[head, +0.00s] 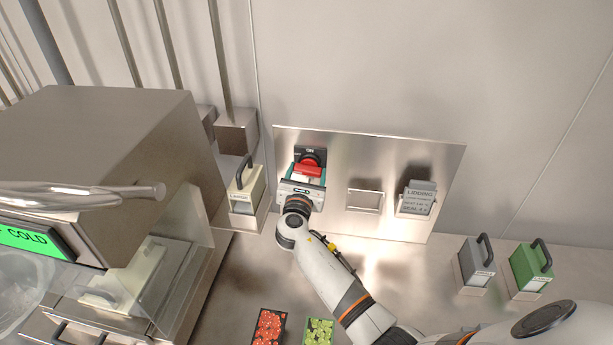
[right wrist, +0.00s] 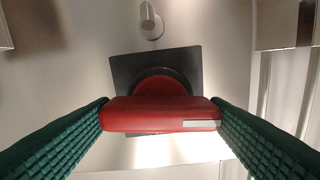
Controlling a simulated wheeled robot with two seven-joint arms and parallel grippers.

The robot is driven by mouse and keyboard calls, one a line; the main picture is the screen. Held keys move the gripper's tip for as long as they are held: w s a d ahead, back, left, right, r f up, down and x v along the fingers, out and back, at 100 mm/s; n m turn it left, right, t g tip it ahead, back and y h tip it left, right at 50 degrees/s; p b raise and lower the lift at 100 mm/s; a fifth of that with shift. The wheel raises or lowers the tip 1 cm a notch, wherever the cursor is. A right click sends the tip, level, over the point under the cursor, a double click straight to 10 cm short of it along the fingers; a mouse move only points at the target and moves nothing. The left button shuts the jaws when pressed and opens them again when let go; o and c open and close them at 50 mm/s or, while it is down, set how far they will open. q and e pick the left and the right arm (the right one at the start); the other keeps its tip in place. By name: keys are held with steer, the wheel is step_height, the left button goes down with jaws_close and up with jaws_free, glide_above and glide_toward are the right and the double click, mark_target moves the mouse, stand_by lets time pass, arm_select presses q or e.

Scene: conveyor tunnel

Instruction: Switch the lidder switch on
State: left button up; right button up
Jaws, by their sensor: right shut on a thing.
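The lidder switch is a red rotary handle (head: 308,168) on a black plate (head: 312,153) marked ON at its top, fixed to a steel panel (head: 384,151). My right gripper (head: 308,175) reaches up to it from below. In the right wrist view the red handle (right wrist: 160,114) lies crosswise between the two green ribbed fingers, which touch its two ends. The handle's round red hub and the dark plate (right wrist: 126,72) show behind it. My left gripper is not in view.
An empty metal holder (head: 364,196) and a grey tag block (head: 417,198) sit right of the switch. A cream block (head: 245,188) stands left. Grey (head: 476,262) and green (head: 530,268) handled blocks stand right. Red (head: 268,328) and green (head: 318,331) fruit punnets lie below.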

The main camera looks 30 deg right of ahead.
steer(key=m+b, duration=0.2)
steer(key=m, duration=0.1)
steer(key=m+b, duration=0.1)
steer(key=shift+f, duration=0.25)
steer(key=m+b, duration=0.3)
steer(key=m, duration=0.1)
steer(key=m+b, duration=0.4)
steer(key=m, duration=0.1)
steer(key=shift+f, duration=0.1)
steer(key=shift+m+b, duration=1.1)
steer(key=shift+m, duration=0.6)
steer(key=o, duration=1)
steer(key=shift+s, duration=0.1)
